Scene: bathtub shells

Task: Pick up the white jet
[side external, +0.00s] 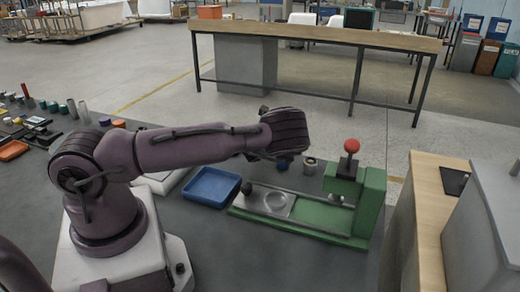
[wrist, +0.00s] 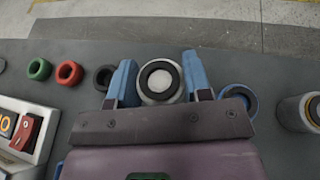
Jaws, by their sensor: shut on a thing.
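The white jet (wrist: 146,92), a pale round piece with a black ring on top, sits between the blue fingers of my gripper (wrist: 160,82) in the wrist view. The gripper is shut on it. The jet's lower part is hidden, and I cannot tell whether it still touches the table. In the side external view my wrist hides most of the fingers and the jet.
Green (wrist: 31,69), red (wrist: 61,73) and dark rings stand left of the fingers; a blue ring (wrist: 252,100) is close right. A grey cylinder (wrist: 291,112) stands farther right. A blue tray (side external: 211,186) and a green fixture (side external: 300,226) with a red knob (side external: 351,146) are nearby.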

